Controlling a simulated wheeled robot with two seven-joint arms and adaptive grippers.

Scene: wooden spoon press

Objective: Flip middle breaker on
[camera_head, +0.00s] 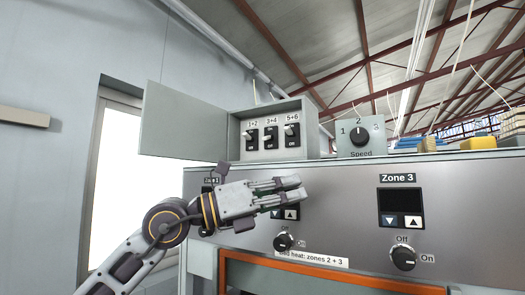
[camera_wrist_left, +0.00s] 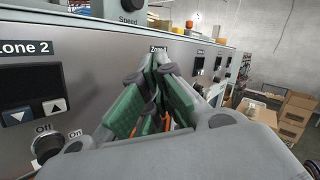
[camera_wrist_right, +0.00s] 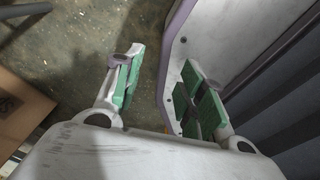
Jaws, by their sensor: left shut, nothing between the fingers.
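The breaker box (camera_head: 312,120) is open, with its door (camera_head: 185,120) swung out to the left. It holds the breakers 1+2 (camera_head: 252,138), middle 3+4 (camera_head: 270,137) and 5+6 (camera_head: 292,136). Their switches are too small for me to tell their positions surely. My left gripper (camera_head: 290,187) is below the box, in front of the panel, pointing right. It is shut and empty, touching no breaker; its fingers also show in the left wrist view (camera_wrist_left: 158,62). My right gripper (camera_wrist_right: 166,85) is open and empty above the floor, out of the head view.
The metal control panel (camera_head: 340,190) carries Zone displays and knobs, including an Off/On knob (camera_head: 403,257). A Speed dial box (camera_head: 360,137) stands right of the breaker box. My left gripper partly hides the panel's middle. Cardboard boxes (camera_wrist_left: 290,115) stand farther off.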

